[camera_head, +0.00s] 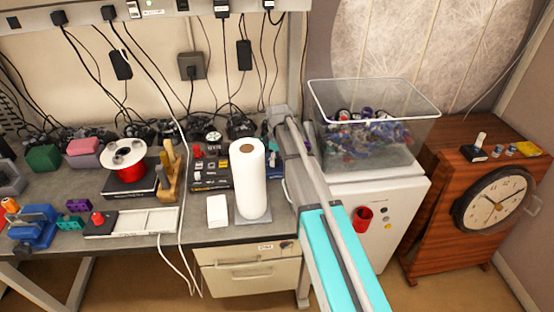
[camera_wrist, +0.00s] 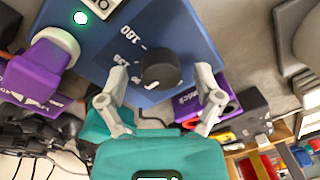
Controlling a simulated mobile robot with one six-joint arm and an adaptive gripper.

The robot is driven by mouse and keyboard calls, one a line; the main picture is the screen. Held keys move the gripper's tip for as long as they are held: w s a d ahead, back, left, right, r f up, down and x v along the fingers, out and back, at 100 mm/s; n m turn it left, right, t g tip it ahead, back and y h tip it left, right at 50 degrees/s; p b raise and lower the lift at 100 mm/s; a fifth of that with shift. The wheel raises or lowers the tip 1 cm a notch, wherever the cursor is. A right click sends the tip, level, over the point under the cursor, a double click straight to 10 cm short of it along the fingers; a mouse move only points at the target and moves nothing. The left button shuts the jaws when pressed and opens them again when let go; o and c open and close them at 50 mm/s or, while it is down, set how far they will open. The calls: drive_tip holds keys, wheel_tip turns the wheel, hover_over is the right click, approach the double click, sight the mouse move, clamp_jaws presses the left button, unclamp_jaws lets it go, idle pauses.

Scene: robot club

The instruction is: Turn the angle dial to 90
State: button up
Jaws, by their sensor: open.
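In the wrist view the angle dial (camera_wrist: 161,69) is a round black knob on a blue box (camera_wrist: 85,42). White ticks and numbers are printed around it; 180 can be read at the upper left, the others are too blurred to read surely. A white mark on the knob points to the lower left. My gripper (camera_wrist: 160,76) is open, one pale grey finger on each side of the knob. I cannot tell whether the fingers touch it. In the head view my arm reaches to the back of the bench, and I cannot make out the dial there.
A purple device (camera_wrist: 60,62) and a purple block (camera_wrist: 196,100) flank the blue box. In the head view a paper roll (camera_head: 248,180) stands left of my arm. A clear bin (camera_head: 375,125) of parts stands right of it. A clock cabinet (camera_head: 440,200) is further right.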

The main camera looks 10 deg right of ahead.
drive_tip(key=n, duration=0.4)
drive_tip(key=shift+n, duration=0.3)
drive_tip(key=shift+r+p, duration=0.35)
wheel_tip(320, 180, up, 13)
drive_tip(key=p, duration=1.3)
drive_tip(key=s+d+f+m+b, duration=0.2)
drive_tip(key=s+m, duration=0.3)
drive_tip(key=s, duration=0.3)
drive_tip(key=s+d+f+m+b, duration=0.2)
drive_tip(key=s+m, duration=0.3)
drive_tip(key=s, duration=0.4)
drive_tip(key=s+d+f+m+b, duration=0.2)
drive_tip(key=s+m, duration=0.3)
drive_tip(key=s, duration=0.4)
drive_tip(key=shift+d+f+t, duration=0.25)
drive_tip(key=shift+t, duration=0.05)
